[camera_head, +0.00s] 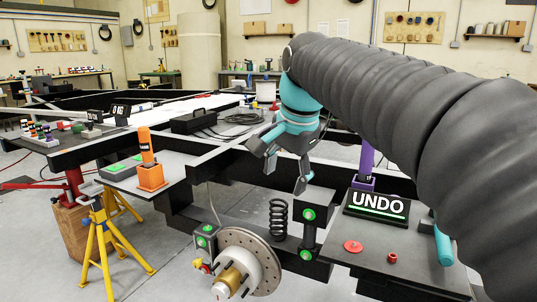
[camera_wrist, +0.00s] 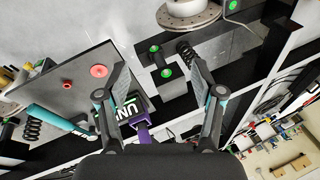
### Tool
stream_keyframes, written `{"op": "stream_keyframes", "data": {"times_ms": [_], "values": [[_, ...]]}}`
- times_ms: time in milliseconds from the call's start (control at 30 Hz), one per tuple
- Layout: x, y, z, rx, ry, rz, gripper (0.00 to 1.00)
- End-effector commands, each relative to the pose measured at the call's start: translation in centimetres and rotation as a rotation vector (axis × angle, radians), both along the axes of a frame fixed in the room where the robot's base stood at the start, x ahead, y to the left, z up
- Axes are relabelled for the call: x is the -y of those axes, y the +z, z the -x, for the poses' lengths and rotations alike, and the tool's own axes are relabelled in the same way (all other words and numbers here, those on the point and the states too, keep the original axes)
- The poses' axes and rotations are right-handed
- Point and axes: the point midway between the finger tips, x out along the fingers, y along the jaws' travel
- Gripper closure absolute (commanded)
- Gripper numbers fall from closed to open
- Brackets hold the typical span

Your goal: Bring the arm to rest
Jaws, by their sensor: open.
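My arm (camera_head: 400,100), in a dark ribbed sleeve, reaches in from the right side of the head view and slopes down to its teal wrist. My gripper (camera_head: 276,166) hangs below the wrist with its fingers spread over the dark chassis frame. It is open and nothing shows between the fingers. In the wrist view my gripper (camera_wrist: 152,58) also has its two fingers wide apart, above the chassis and the side table. No contact with anything is visible.
A brake disc (camera_head: 248,262) and a coil spring (camera_head: 278,218) are below my gripper. A side table at right holds an UNDO sign (camera_head: 377,205), a purple upright tool (camera_head: 366,165) and red round parts (camera_head: 353,246). An orange holder (camera_head: 151,176) is at left. Yellow stands (camera_head: 97,230) support the left side.

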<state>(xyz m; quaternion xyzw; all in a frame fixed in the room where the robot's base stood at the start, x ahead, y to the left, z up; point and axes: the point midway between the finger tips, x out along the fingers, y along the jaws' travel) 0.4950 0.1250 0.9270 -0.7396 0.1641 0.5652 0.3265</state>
Motion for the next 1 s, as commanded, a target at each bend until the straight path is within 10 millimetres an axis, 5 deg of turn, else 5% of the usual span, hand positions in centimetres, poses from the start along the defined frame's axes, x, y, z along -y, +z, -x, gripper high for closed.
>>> {"op": "stream_keyframes", "data": {"times_ms": [400, 700, 900, 1000], "values": [[6.4, -12.1, 8.0, 0.161, 0.644, 0.292, 0.33], [10.8, -20.9, 17.4, 0.17, 0.712, 0.38, 0.33], [12.1, -21.1, 19.8, 0.2, 0.657, 0.395, 0.33], [12.4, -20.6, 20.0, 0.217, 0.64, 0.403, 0.53]]}}
